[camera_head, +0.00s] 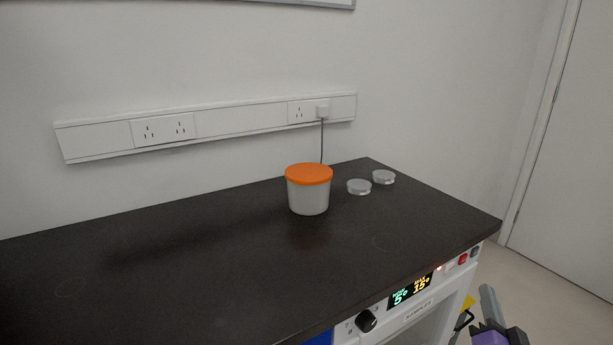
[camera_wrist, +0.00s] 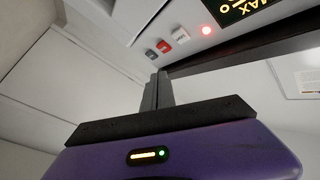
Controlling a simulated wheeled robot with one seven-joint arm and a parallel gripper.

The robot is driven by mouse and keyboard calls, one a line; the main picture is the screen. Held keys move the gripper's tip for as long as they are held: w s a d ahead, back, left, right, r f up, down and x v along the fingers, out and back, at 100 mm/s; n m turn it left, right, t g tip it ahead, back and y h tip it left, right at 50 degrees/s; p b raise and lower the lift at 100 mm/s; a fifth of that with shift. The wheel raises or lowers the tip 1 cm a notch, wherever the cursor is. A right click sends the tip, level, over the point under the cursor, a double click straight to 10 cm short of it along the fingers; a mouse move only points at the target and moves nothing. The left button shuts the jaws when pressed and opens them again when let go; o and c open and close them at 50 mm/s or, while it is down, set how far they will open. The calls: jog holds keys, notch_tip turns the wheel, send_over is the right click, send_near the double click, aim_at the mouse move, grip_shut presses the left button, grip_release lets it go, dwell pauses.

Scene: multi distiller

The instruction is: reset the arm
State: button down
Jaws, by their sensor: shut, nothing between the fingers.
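My gripper (camera_head: 487,292) shows at the lower right of the head view, with a purple body and grey fingers pointing up. It is off the right end of the black worktop, beside the white machine's front. In the wrist view its fingers (camera_wrist: 157,88) are together and empty, pointing toward the machine's panel with red and grey switches. Most of the arm is out of view.
The black worktop (camera_head: 190,270) bears a white tub with an orange lid (camera_head: 309,190) and two clear round dishes (camera_head: 359,187), (camera_head: 383,177). The white machine (camera_head: 410,320) has a lit display and a knob. A door (camera_head: 570,170) stands at the right, with bare floor before it.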

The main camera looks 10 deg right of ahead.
jog(key=s+a+f+n+g+y, duration=0.1)
jog(key=s+a+n+y, duration=0.25)
jog(key=s+a, duration=0.65)
jog(key=s+a+f+n+g+y, duration=0.15)
jog(key=s+a+n, duration=0.45)
jog(key=s, duration=0.9)
jog(key=s+a+f+n+g+y, duration=0.1)
jog(key=s+a+f+n+y, duration=0.15)
jog(key=s+a, duration=0.8)
notch_tip(320, 180, up, 18)
jog(key=s+d+p, duration=0.1)
jog(key=p, duration=1.5)
jog(key=shift+s+d+f+y+p, duration=0.2)
jog(key=shift+y+p, duration=0.15)
jog(key=shift+t, duration=0.25)
